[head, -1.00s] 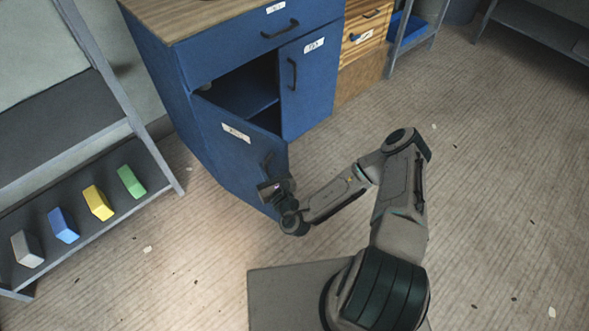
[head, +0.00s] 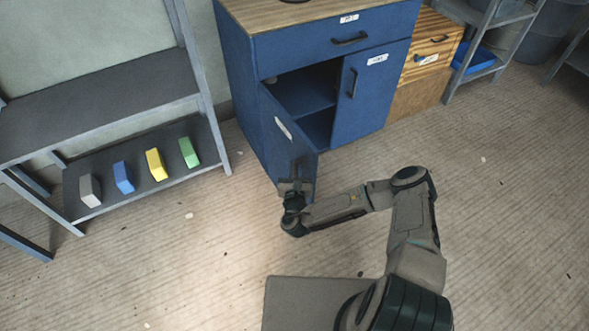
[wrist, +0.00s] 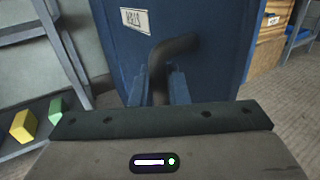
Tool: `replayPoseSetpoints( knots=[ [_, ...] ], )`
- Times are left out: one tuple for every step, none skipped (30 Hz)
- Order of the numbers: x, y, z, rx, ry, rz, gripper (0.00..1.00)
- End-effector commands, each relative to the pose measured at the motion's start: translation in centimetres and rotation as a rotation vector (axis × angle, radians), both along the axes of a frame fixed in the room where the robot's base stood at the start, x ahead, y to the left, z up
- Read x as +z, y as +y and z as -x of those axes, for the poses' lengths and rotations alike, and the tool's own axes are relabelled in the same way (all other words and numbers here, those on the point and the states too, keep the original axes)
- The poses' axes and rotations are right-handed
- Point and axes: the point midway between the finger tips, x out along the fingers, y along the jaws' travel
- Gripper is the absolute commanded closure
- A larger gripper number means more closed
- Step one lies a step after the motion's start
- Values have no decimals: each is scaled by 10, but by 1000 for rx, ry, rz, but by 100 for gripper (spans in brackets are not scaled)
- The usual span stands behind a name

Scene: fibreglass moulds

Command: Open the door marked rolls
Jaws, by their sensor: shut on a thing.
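The door with a white label (head: 281,127) is the left door of the blue cabinet (head: 240,95). It stands swung well out, and the cabinet's inside with a blue shelf shows behind it. In the wrist view the label on the door (wrist: 117,62) is blurred but looks like "rolls". My gripper (head: 296,187) is at the door's outer face near its free edge. In the wrist view the jaws (wrist: 160,88) are shut on the dark door handle (wrist: 172,46).
The right door (head: 368,90) and top drawer (head: 330,38) are closed. A grey rack (head: 105,110) at left holds grey, blue, yellow and green blocks on its lower shelf. Wooden drawers (head: 425,62) stand to the right. Floor in front is clear.

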Motion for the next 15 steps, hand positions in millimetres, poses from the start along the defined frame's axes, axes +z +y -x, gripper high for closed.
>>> replayPoseSetpoints(
  knots=[
    [5,1,-4,1,-12,0,100],
    [5,1,-4,1,-12,0,83],
    [5,1,-4,1,-12,0,72],
    [5,1,-4,1,-12,0,68],
    [5,1,-4,1,-11,0,68],
    [4,1,-3,1,-10,0,68],
    [4,1,-3,2,-9,0,68],
    [3,1,-2,2,-8,0,68],
    [3,1,-2,2,-7,0,68],
    [3,1,-2,2,-7,0,68],
    [3,1,-2,2,-6,-1,68],
    [2,2,-1,3,-6,-1,68],
    [2,2,1,4,-5,-1,68],
    [2,2,2,4,-5,-1,68],
    [2,2,6,5,-4,-1,68]
  ],
)
